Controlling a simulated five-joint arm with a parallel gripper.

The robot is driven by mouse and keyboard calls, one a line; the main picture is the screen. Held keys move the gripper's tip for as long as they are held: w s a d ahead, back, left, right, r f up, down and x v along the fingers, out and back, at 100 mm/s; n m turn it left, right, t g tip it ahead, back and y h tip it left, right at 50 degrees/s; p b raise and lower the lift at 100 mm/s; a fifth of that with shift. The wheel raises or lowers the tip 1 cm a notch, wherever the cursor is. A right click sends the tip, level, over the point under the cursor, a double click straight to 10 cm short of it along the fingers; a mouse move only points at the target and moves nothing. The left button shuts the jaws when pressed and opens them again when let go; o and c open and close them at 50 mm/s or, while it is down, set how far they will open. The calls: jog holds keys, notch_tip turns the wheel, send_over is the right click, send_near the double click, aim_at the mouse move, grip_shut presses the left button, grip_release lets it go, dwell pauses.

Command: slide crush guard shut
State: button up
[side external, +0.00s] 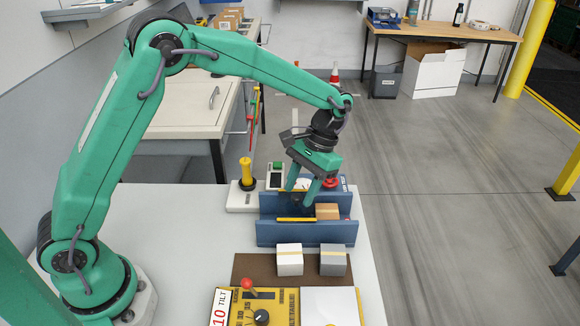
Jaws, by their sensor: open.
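A blue open-topped unit (305,236) with two long side walls stands near the right edge of the white table. A dark panel with a yellow strip (296,219) sits between its walls, left of a brown box (327,211); it may be the crush guard, but I cannot tell for sure. My gripper (301,192) is open, pointing down over the far wall of the blue unit, above and behind the dark panel. Its fingers partly hide the unit's inside. I cannot tell whether a fingertip touches anything.
A white box (289,260) and a grey box (333,260) stand on a brown mat in front. A yellow tilt-table panel with a red-knobbed lever (247,284) is nearer. Behind stand a yellow-handled lever (246,172) and a green-topped device (276,176). The table's left middle is clear.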

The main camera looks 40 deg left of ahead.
aim_at(296, 196)
jog(key=shift+r, duration=0.15)
jog(key=v, duration=0.7)
jog(key=shift+r, duration=0.25)
jog(key=shift+w, duration=0.1)
jog(key=s+m+t, duration=0.1)
jog(key=m, duration=0.4)
jog(key=s+m+t, duration=0.1)
jog(key=m, duration=0.5)
jog(key=s+m+t+h, duration=0.1)
jog(key=m+t, duration=0.1)
jog(key=m, duration=0.4)
jog(key=shift+s+a+r, duration=0.2)
jog(key=shift+s+a, duration=0.15)
jog(key=shift+s, duration=0.05)
jog(key=shift+s+m, duration=0.1)
jog(key=shift+m, duration=0.3)
jog(key=shift+f, duration=0.1)
jog(key=shift+f, duration=3.85)
